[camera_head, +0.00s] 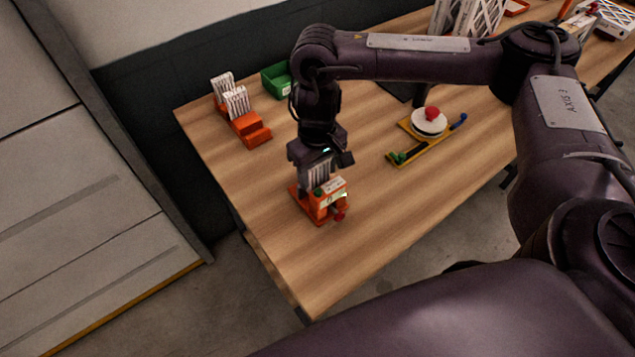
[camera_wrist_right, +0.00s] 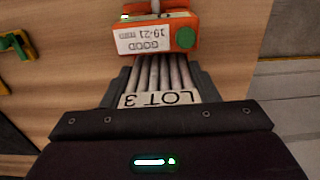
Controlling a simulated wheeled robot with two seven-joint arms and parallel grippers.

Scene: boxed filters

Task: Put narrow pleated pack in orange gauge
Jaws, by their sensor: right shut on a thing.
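My right gripper (camera_head: 316,172) points down over the orange gauge (camera_head: 327,204) near the table's front left edge. It is shut on a white pleated pack (camera_head: 318,176). In the right wrist view, the pack (camera_wrist_right: 160,78) shows grey-white pleats and a "LOT 3" label between the two dark fingers (camera_wrist_right: 160,82). The gauge (camera_wrist_right: 182,20) is just beyond the fingertips there, with a "GOOD 19-21" label and a green dot. The pack's lower end is hidden, so I cannot tell whether it is inside the gauge. My left gripper is out of view.
An orange rack (camera_head: 252,130) with white pleated packs (camera_head: 237,102) stands at the back left, beside a green bin (camera_head: 277,80). A yellow fixture with a white disc (camera_head: 429,122) and red knob lies to the right. The table between is clear.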

